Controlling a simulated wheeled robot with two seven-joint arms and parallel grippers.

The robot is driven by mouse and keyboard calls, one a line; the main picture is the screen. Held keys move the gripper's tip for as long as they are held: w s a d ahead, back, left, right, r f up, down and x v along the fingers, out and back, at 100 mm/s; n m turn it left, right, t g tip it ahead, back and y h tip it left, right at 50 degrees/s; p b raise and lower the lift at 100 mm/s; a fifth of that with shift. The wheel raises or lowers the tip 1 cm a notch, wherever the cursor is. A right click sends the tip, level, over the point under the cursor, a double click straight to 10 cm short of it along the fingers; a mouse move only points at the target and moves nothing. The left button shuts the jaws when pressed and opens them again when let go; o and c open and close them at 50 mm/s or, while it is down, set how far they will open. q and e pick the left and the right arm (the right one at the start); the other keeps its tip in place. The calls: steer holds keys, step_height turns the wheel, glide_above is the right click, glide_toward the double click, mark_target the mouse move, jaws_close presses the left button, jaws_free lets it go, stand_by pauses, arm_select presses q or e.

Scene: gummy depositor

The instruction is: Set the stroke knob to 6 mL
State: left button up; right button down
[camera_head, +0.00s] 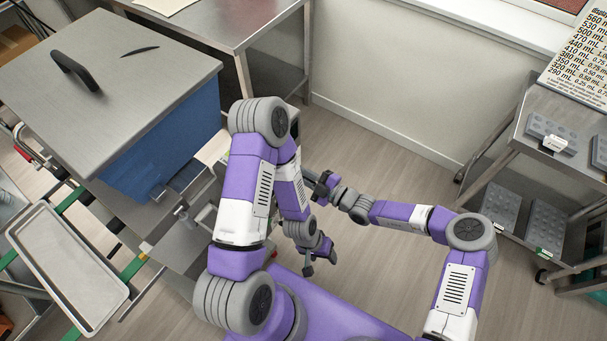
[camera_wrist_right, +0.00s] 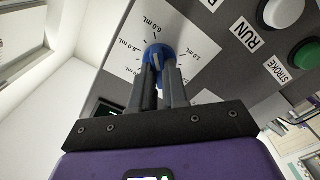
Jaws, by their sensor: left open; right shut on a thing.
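The stroke knob (camera_wrist_right: 158,52) is a small blue dial with a pale bar, on a white scale plate (camera_wrist_right: 196,32) on the grey panel, in the right wrist view. A 6.0 mL label shows at the upper left of the plate, another mL label lower left, and 1.0 mL at the right. My right gripper (camera_wrist_right: 159,70) is shut on the knob, one finger on each side; which mark the knob points at I cannot tell. In the head view my right gripper (camera_head: 320,184) is partly behind my left arm. My left gripper (camera_head: 321,262) is open and empty above the floor.
A white RUN button (camera_wrist_right: 284,12) and a green STROKE button (camera_wrist_right: 306,54) sit close to the right of the knob. In the head view, the blue hopper with a steel lid (camera_head: 120,75) is at left, a tray (camera_head: 67,262) below it, and a shelf cart (camera_head: 545,115) at right.

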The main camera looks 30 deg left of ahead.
stand_by(0.5)
steer(key=c, duration=1.1)
jaws_free()
steer(key=shift+c, duration=0.2)
steer(key=shift+d, duration=0.1)
steer(key=d, duration=0.7)
steer(key=shift+s+d+p, duration=0.2)
steer(key=shift+s+p, duration=0.1)
steer(key=shift+p, duration=0.05)
